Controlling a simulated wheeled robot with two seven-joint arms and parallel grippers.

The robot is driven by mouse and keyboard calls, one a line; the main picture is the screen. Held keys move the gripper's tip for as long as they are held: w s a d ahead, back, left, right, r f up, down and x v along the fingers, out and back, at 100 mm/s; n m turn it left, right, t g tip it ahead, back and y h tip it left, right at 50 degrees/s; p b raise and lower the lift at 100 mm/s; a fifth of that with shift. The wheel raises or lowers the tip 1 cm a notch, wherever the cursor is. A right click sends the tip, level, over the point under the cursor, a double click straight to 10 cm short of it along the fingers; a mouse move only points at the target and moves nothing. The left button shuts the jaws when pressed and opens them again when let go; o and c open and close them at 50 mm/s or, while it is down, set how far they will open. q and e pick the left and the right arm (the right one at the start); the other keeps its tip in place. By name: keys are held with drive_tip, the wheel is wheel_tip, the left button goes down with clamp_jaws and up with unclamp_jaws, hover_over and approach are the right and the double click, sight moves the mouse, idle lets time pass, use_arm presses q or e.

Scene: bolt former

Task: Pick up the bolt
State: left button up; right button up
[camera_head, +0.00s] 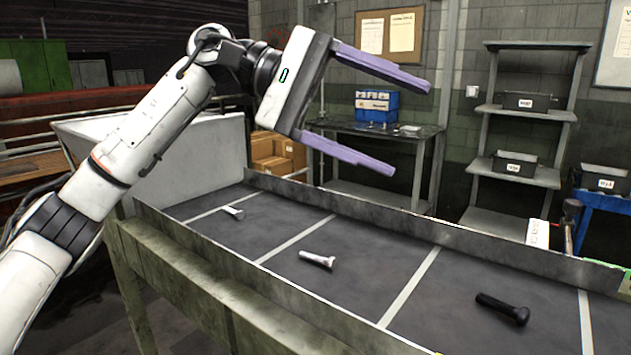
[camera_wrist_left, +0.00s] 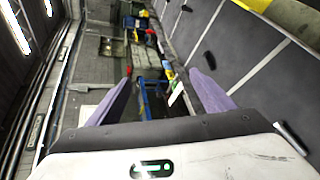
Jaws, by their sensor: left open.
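Several bolts lie on the dark tray table (camera_head: 358,250), apart from each other in sections marked by white lines. A small light bolt (camera_head: 233,212) is at the left, a silver-white bolt (camera_head: 317,259) is in the middle, and a black bolt (camera_head: 503,308) is at the right. My left gripper (camera_head: 412,128) is open and empty, raised above the tray's back edge, with its purple fingers pointing right. My right gripper is not seen.
The tray has a raised metal rim (camera_head: 440,232) along its back. A hammer (camera_head: 570,225) and a white label block (camera_head: 538,233) stand at its far right edge. Behind are a workbench with a blue bin (camera_head: 377,106), cardboard boxes (camera_head: 277,153) and shelves (camera_head: 515,172).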

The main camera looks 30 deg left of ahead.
use_arm(q)
wheel_tip(320, 180, down, 4)
drive_tip(key=m+y, duration=0.3)
drive_tip(key=y, duration=0.1)
drive_tip(key=m+y+p, duration=0.3)
drive_tip(key=m+y, duration=0.2)
drive_tip(key=y, duration=0.4)
approach(315, 260)
drive_tip(key=shift+w+d+f, duration=0.3)
drive_tip(key=shift+w+d, duration=0.1)
drive_tip(key=shift+d, duration=0.1)
drive_tip(key=x, duration=0.6)
drive_tip(key=shift+w+a+f+p, duration=0.15)
drive_tip(key=shift+w+a+p, duration=0.05)
drive_tip(key=shift+a+p, duration=0.2)
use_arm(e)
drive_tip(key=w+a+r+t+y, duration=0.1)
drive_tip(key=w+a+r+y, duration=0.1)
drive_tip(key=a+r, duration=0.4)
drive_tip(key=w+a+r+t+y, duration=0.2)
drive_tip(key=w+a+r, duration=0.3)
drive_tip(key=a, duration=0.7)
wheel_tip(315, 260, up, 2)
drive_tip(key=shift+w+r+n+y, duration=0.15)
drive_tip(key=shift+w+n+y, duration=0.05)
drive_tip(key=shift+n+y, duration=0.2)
use_arm(q)
drive_tip(key=c, duration=1.3)
